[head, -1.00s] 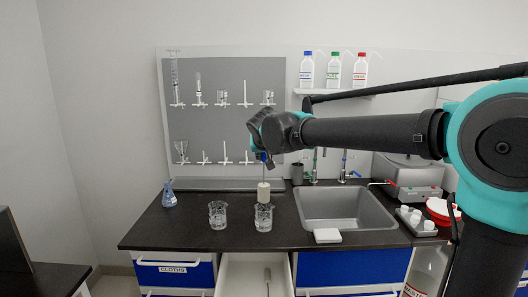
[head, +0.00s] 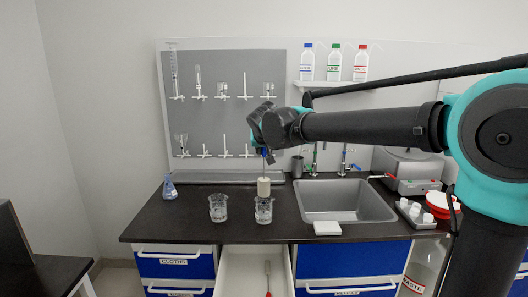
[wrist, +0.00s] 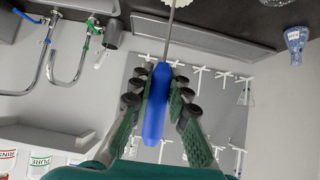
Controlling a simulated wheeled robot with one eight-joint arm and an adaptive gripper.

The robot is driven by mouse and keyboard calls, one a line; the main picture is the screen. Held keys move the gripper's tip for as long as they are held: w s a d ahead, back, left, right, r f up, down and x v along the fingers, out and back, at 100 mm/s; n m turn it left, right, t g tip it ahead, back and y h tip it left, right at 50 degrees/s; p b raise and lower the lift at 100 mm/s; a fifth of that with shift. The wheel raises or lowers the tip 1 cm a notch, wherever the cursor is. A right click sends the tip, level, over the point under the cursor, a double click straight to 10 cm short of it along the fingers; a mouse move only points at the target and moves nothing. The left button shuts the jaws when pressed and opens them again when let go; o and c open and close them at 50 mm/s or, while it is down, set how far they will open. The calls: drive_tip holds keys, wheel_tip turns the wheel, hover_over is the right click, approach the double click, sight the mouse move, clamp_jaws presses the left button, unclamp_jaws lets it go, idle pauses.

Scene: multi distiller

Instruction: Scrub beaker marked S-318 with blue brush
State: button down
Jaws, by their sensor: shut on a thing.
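My gripper (wrist: 157,90) is shut on the blue handle of the brush (wrist: 155,108) in the wrist view. Its thin metal rod leads to pale bristles at the top edge. In the head view my gripper (head: 265,150) holds the brush upright, with its cream bristle head (head: 264,187) pointing down. The bristles are directly over the rim of the right glass beaker (head: 263,211); I cannot tell whether they touch it. A second glass beaker (head: 218,208) stands to its left on the dark counter. Markings on both are too small to read.
A blue flask (head: 170,188) stands at the counter's left. The sink (head: 345,203) is to the right, with a white sponge-like block (head: 327,228) at its front edge. An open drawer (head: 240,272) juts out below the beakers. A pegboard (head: 222,105) with glassware stands behind.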

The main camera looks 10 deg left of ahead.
sight(264, 178)
drive_tip(key=shift+f, duration=0.1)
idle(0.3)
drive_tip(key=shift+f, duration=4.55)
